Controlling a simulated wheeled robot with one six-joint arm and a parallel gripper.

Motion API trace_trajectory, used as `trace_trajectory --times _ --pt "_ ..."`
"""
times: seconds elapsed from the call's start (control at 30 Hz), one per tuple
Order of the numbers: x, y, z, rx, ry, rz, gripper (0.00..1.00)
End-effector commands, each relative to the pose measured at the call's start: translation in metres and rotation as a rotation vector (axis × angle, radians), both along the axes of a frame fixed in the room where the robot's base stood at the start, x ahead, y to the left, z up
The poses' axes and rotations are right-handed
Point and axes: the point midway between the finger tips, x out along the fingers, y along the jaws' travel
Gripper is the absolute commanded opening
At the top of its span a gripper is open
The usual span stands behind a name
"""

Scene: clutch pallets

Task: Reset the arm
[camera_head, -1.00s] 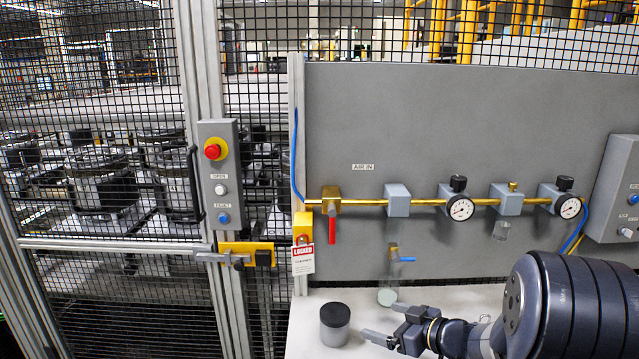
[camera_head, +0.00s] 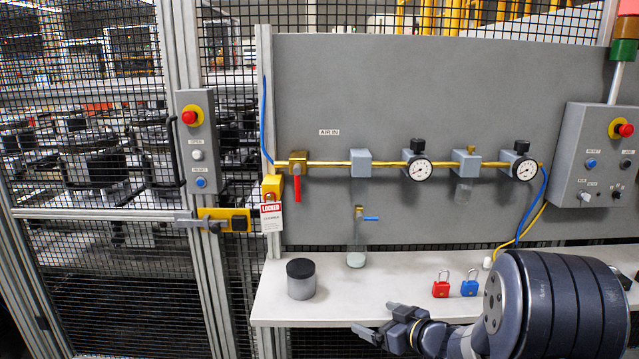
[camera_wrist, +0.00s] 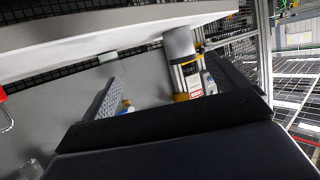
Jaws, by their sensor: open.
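My gripper (camera_head: 372,322) is in the lower middle of the head view, in front of the shelf's front edge. Its two fingers are apart and point left, with nothing between them. My dark arm comes in from the lower right. In the wrist view the two fingers of my gripper (camera_wrist: 165,95) also stand apart, and the grey canister shows beyond them.
The white shelf (camera_head: 400,270) carries a dark-lidded grey canister (camera_head: 301,283), a red padlock (camera_head: 441,289) and a blue padlock (camera_head: 469,287). A locked yellow box with a tag (camera_head: 271,217) hangs left. An air line with gauges (camera_head: 420,169) crosses the grey panel. Mesh fencing stands left.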

Motion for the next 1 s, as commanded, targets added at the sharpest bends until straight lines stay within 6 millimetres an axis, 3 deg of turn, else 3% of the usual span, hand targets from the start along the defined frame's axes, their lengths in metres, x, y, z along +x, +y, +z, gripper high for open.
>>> trace_trajectory --times 0.03,0.7,1.0 --pt "0.001 0.001 -0.012 0.000 0.002 -0.008 0.93" --pt "0.011 0.008 -0.095 0.001 0.002 -0.132 0.93" --pt "0.013 0.009 -0.114 0.001 0.002 -0.165 0.93"
